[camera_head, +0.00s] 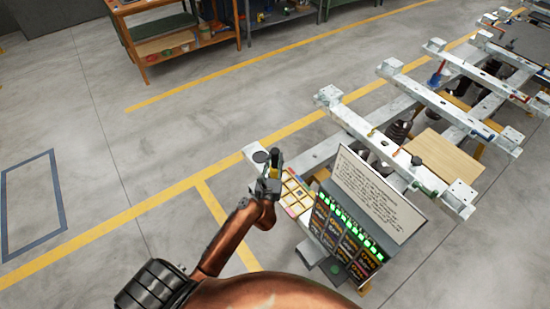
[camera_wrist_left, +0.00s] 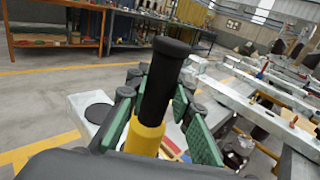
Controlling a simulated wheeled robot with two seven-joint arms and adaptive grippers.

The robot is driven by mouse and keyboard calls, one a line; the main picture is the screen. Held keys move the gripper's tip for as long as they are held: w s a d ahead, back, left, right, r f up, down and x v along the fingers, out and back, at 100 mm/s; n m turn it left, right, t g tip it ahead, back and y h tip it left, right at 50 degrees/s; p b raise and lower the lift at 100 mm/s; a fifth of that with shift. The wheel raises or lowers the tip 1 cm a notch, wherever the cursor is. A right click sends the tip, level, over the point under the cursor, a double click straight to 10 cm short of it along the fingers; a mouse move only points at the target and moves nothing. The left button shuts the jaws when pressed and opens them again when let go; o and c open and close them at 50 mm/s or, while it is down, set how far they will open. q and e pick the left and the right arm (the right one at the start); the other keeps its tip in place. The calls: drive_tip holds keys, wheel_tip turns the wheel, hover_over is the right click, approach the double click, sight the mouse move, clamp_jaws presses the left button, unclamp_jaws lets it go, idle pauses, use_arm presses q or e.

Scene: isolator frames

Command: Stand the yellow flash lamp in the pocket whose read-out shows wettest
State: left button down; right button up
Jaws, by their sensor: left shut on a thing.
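My left gripper (camera_head: 271,175) is shut on the yellow flash lamp (camera_head: 275,158) above the near end of the frame. In the left wrist view the lamp (camera_wrist_left: 147,135) stands roughly upright between green finger pads, its black end up. A tray with pockets (camera_head: 290,190) lies just right of the gripper; the arm hides part of it. A panel of read-outs (camera_head: 345,235) with green lit marks stands right of the tray; its figures are too small to read. My right gripper is not in view.
A white board with printed text (camera_head: 378,195) stands behind the read-outs. A round black disc (camera_head: 261,156) lies beside the gripper. Pale metal frame beams (camera_head: 365,135) run to the upper right, with a wooden board (camera_head: 445,160) between them. The floor at left is clear.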

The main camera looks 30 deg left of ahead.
use_arm(q)
drive_tip(key=shift+f, duration=0.75)
drive_tip(key=c, duration=1.7)
unclamp_jaws()
drive_tip(key=shift+s+f, duration=0.1)
drive_tip(key=shift+f, duration=0.05)
drive_tip(key=v, duration=1.2)
